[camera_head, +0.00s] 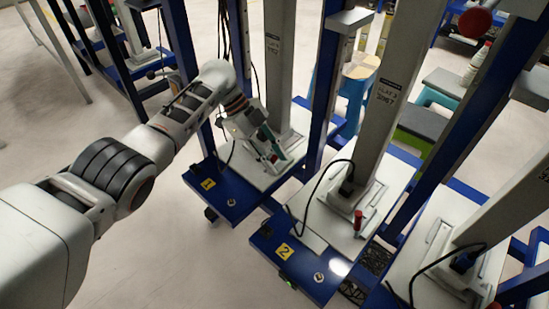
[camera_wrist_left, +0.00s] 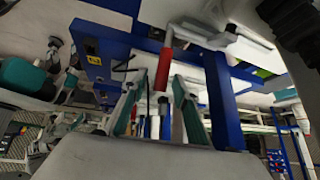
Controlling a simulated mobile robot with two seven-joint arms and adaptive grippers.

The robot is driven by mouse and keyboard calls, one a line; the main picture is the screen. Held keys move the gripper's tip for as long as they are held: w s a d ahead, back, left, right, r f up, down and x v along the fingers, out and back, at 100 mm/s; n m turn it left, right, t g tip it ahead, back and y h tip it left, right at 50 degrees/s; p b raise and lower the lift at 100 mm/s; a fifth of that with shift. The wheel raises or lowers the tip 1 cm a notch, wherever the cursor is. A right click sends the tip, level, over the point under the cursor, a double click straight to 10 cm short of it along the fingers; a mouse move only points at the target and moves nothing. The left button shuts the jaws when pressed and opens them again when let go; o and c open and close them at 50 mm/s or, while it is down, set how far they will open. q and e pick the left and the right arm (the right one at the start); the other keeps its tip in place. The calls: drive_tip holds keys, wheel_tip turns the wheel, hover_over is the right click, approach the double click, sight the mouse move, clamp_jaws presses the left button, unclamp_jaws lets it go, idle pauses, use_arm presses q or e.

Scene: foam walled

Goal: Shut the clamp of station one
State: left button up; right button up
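My left gripper (camera_head: 274,158) reaches over the white plate of station one (camera_head: 254,174), whose blue front carries a yellow label 1 (camera_head: 208,183). In the left wrist view the two teal-padded fingers of the gripper (camera_wrist_left: 157,88) are apart. The red handle of the clamp (camera_wrist_left: 163,68) stands at the gap between the fingertips; I cannot tell whether it touches either finger. A pale metal clamp arm (camera_wrist_left: 200,38) joins the handle's top in that view. In the head view my gripper mostly hides this clamp. My right gripper is not in view.
Station two, with yellow label 2 (camera_head: 284,251), stands to the right with its own red clamp handle (camera_head: 358,220). Grey columns (camera_head: 280,70) and blue posts (camera_head: 327,95) rise close around my left gripper. Open floor (camera_head: 160,235) lies at front left.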

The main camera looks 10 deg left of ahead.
use_arm(q)
drive_tip(key=v, duration=1.2)
